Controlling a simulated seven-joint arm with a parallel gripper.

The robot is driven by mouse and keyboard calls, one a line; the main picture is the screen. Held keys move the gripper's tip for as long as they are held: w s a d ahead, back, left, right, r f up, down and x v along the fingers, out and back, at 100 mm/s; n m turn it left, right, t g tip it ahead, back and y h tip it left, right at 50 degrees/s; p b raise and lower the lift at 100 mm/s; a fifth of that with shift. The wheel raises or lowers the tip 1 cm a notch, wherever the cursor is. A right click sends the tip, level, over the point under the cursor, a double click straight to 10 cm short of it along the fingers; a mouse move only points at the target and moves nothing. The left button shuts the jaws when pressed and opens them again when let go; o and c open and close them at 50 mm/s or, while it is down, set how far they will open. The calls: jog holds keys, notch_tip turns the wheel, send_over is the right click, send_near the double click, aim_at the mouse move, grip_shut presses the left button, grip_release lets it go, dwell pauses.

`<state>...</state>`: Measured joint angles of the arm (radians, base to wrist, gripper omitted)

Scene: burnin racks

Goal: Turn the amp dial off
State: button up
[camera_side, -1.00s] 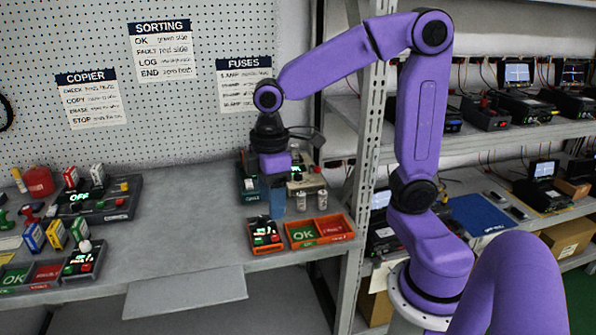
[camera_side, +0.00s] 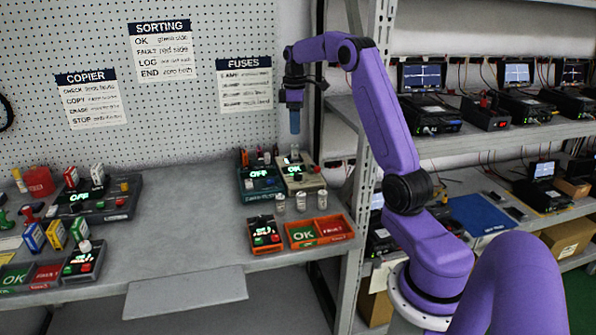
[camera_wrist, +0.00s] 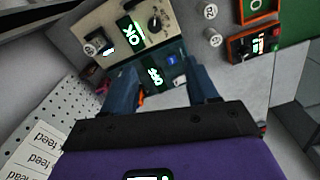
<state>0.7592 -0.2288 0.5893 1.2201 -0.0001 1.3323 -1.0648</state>
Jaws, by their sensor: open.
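A beige box (camera_side: 312,184) with a lit green display stands at the back right of the bench. In the wrist view the beige box (camera_wrist: 131,50) shows "OK" and has a black dial (camera_wrist: 155,23) with a pale pointer mark. I cannot read any amp label on it. A teal box (camera_side: 250,193) with a lit "OFF" display stands against its left side.
Several small labelled cylinders (camera_side: 301,201) stand in front of the boxes. An orange-edged tester (camera_side: 264,236) and an orange tray (camera_side: 320,243) with OK and FAULT sides sit at the front edge. A shelf post (camera_side: 364,170) rises at right. The bench middle is clear.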

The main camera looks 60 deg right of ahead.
aim_at(298, 173)
jog(key=f, duration=0.6)
jog(key=d+f, duration=0.1)
jog(key=f, duration=1)
jog(key=shift+s+d+f, duration=0.15)
jog(key=shift+d+f, duration=0.05)
jog(key=shift+f, duration=0.1)
jog(key=c, duration=1.1)
